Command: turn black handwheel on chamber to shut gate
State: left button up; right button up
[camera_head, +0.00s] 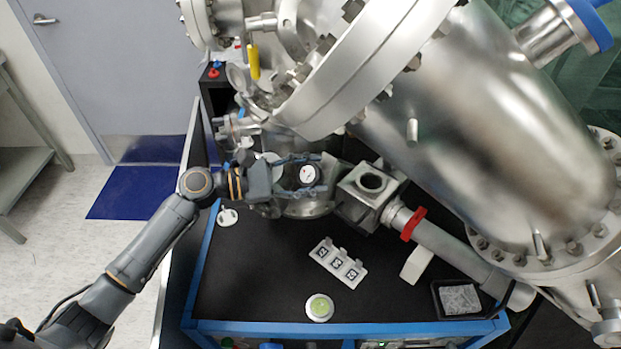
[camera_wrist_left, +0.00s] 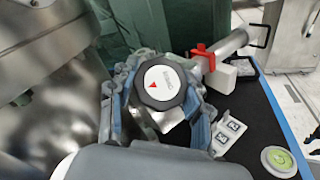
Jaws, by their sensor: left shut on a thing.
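The black handwheel (camera_head: 308,174) has a white face and sits on the metal valve fittings below the chamber (camera_head: 490,110). In the left wrist view the handwheel (camera_wrist_left: 162,84) shows a red arrow on its white face, pointing to the lower left. My left gripper (camera_head: 306,175) reaches in from the left and is shut on the handwheel, with one finger on either side of its rim. The gripper (camera_wrist_left: 160,88) also shows in the left wrist view. The gate itself is hidden inside the fittings. My right gripper is not in view.
A square metal block (camera_head: 368,188) and a pipe with a red clamp (camera_head: 413,224) lie right of the handwheel. On the black tabletop (camera_head: 250,280) are a white marker plate (camera_head: 338,263), a round green-topped disc (camera_head: 320,307) and a small tray (camera_head: 437,300).

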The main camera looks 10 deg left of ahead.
aim_at(302, 172)
pick_arm(q)
jog(key=m+g, duration=0.4)
jog(key=m, duration=0.1)
jog(key=shift+r+y, duration=0.1)
jog(key=shift+y, duration=0.2)
jog(key=shift+m+g+y+p, duration=0.45)
jog(key=shift+m+g+y, duration=0.15)
jog(key=shift+m+g, duration=0.7)
jog(key=shift+f, duration=0.2)
jog(key=o, duration=1.2)
jog(key=shift+v, duration=3.7)
